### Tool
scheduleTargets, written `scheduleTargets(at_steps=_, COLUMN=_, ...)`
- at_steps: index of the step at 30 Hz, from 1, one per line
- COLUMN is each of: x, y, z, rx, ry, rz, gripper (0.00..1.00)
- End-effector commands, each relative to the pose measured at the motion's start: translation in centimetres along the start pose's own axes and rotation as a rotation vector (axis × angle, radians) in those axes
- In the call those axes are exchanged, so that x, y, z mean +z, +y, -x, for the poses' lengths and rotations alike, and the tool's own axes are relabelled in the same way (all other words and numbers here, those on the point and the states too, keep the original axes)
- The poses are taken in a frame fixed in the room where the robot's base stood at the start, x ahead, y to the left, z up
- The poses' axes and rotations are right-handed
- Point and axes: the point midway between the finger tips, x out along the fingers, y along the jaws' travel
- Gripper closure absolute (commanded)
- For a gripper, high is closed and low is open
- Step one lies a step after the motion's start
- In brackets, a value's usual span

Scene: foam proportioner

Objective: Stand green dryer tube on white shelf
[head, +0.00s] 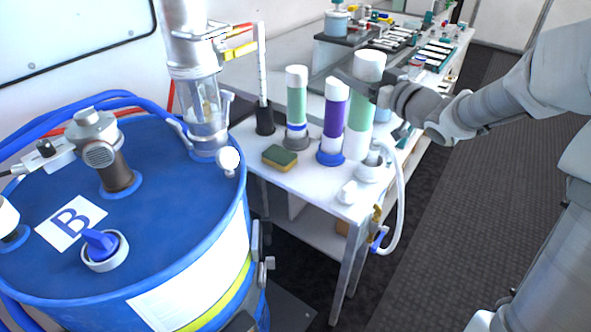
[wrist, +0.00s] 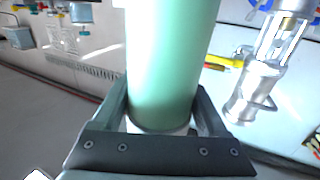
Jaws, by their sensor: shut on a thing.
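The green dryer tube (head: 358,110) has white ends and is upright in the head view, to the right of the purple tube. My gripper (head: 372,88) is shut on its upper part. In the wrist view the green tube (wrist: 172,60) fills the space between my gripper's fingers (wrist: 160,120), with a white end near the palm. Its lower end is near a white round base (head: 370,170); I cannot tell whether it touches it. The white bench has a white top (head: 290,182) and a lower white shelf (head: 318,227), partly hidden by the top.
A second green tube (head: 297,105) and a purple tube (head: 334,122) stand on blue-ringed bases. A sponge (head: 279,158) and a black holder (head: 265,120) are near them. A white hose (head: 398,215) hangs at the bench's right edge. A blue drum (head: 150,200) stands at left.

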Motion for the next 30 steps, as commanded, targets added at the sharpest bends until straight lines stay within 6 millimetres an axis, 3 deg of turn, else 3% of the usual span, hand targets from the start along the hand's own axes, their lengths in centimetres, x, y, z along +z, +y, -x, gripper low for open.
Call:
scheduleTargets(at_steps=1, x=0.9, y=0.1, z=0.2, rx=-0.013, ry=0.003, rz=0.002, gripper=1.00)
scheduleTargets(at_steps=11, x=2.3, y=-0.5, z=0.1, rx=-0.057, ry=0.004, rz=-0.001, gripper=1.00)
scheduleTargets(at_steps=24, x=7.8, y=-5.8, z=-7.4, rx=-0.059, ry=0.003, rz=-0.002, gripper=1.00)
scheduleTargets(at_steps=30, x=8.6, y=-6.7, z=-8.8, rx=-0.056, ry=0.004, rz=0.000, gripper=1.00)
